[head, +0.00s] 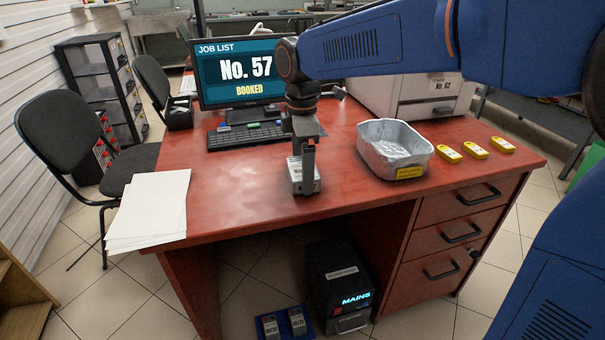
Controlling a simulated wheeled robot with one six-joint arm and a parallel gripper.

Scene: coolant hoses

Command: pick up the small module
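The small module (296,181) is a light grey block with a white label, partly legible as "No". It is upright at the middle of the red desk, near the front edge. My gripper (309,172) points straight down over it. I cannot tell whether the module touches the desk.
A metal tray (370,150) with a yellow label stands right of the module, with several yellow tags beyond. A keyboard (222,140) and monitor (205,85) stand behind. Papers (150,205) lie at the desk's left edge. Below are a "MAINS" box (335,285) and a blue holder (262,336) with two blocks.

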